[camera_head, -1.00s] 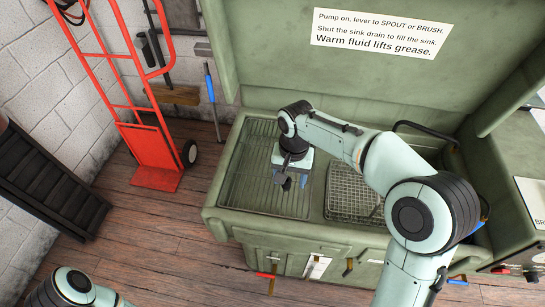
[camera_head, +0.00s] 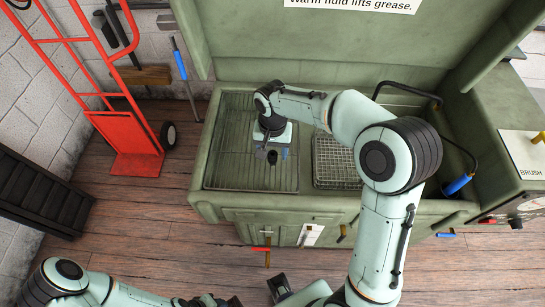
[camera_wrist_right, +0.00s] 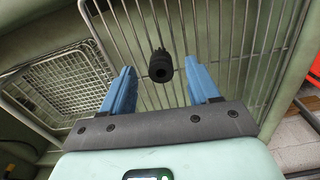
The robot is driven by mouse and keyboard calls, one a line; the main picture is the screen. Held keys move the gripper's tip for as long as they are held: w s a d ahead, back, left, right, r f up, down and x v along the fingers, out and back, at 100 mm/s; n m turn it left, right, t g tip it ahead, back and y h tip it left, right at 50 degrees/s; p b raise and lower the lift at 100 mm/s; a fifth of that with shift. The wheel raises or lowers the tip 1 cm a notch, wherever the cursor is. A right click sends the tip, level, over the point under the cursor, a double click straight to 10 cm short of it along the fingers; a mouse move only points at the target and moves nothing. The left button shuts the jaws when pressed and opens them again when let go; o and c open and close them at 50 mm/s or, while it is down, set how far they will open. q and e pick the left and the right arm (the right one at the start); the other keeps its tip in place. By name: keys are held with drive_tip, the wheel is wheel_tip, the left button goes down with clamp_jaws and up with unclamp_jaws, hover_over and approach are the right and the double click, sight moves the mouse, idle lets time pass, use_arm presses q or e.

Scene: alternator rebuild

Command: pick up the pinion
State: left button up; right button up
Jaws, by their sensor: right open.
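The pinion (camera_wrist_right: 160,66) is a small black ribbed cylinder with a hole in its end, seen on the wire rack in the right wrist view. In the head view it is a small dark shape (camera_head: 272,158) at my right gripper. My right gripper (camera_head: 274,153) is over the left basin with its jaws pointing down. In the wrist view its blue fingers (camera_wrist_right: 165,86) are wide apart and empty, with the pinion between their lines, a little beyond the tips.
The green parts washer (camera_head: 300,207) holds the left wire rack (camera_head: 225,165) and a mesh basket (camera_head: 335,170) to its right. A black hose with a blue-handled brush (camera_head: 458,184) is at the right. A red hand truck (camera_head: 135,165) stands left on the wooden floor.

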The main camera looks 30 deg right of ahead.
sight(272, 156)
drive_tip(key=f, duration=0.3)
drive_tip(key=shift+w+d+f, duration=0.1)
drive_tip(key=shift+w+f, duration=0.1)
drive_tip(key=shift+f, duration=0.15)
clamp_jaws()
drive_tip(key=shift+r, duration=0.1)
